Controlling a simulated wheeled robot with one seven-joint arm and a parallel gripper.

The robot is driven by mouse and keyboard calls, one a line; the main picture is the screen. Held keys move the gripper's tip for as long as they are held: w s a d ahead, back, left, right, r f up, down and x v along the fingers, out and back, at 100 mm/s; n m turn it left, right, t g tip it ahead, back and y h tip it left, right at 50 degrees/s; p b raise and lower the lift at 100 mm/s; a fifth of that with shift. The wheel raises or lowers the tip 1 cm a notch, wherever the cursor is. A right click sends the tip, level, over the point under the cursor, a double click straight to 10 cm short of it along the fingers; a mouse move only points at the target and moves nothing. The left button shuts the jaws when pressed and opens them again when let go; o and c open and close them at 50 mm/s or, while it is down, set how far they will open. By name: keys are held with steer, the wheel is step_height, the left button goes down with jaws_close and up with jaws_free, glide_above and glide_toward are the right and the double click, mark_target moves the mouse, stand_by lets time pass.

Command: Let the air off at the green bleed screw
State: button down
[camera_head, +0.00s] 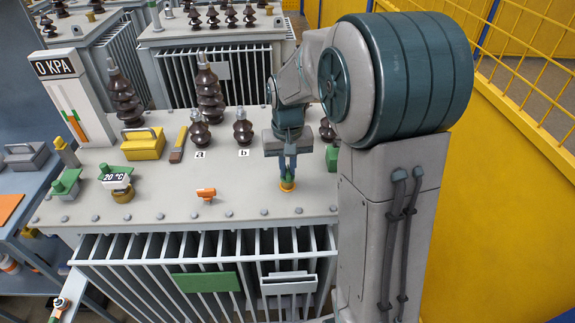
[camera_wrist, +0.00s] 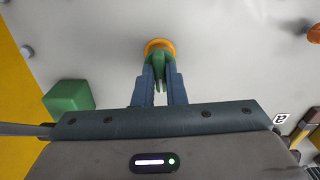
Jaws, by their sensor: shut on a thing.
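The green bleed screw (camera_wrist: 158,62) sits in a yellow-orange collar (camera_wrist: 158,45) on the grey transformer lid. In the head view the collar (camera_head: 287,185) is near the lid's front edge, with the screw mostly hidden by my fingers. My gripper (camera_head: 288,174) points down over it, its two blue fingers closed on either side of the screw. The wrist view also shows my gripper (camera_wrist: 158,75) shut on the green part. A gauge (camera_head: 62,100) at the left reads 0 KPA.
A green block (camera_wrist: 68,97) stands beside my gripper. An orange fitting (camera_head: 206,194) lies on the lid, left of my gripper. Dark brown bushings (camera_head: 243,128) marked a and b stand behind. A yellow box (camera_head: 143,144) and a 20 °C display (camera_head: 116,178) are further left.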

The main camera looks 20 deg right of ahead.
mark_target(288, 170)
steer(key=shift+m, duration=0.6)
steer(key=c, duration=1.5)
jaws_free()
steer(key=shift+r, duration=0.1)
step_height(288, 170, up, 14)
steer(key=shift+f+p, duration=0.15)
steer(key=shift+p, duration=0.2)
steer(key=shift+s, duration=0.1)
steer(key=s+f+t, duration=0.1)
steer(key=s, duration=0.5)
steer(key=s+f+n+t+p, duration=0.1)
steer(key=s+f, duration=0.1)
steer(key=s, duration=0.4)
steer(key=s+f+n+p, duration=0.1)
steer(key=s+f, duration=0.1)
steer(key=s, duration=0.4)
steer(key=shift+s+f+t, duration=0.15)
steer(key=shift+s+t, duration=0.1)
steer(key=shift+t, duration=0.15)
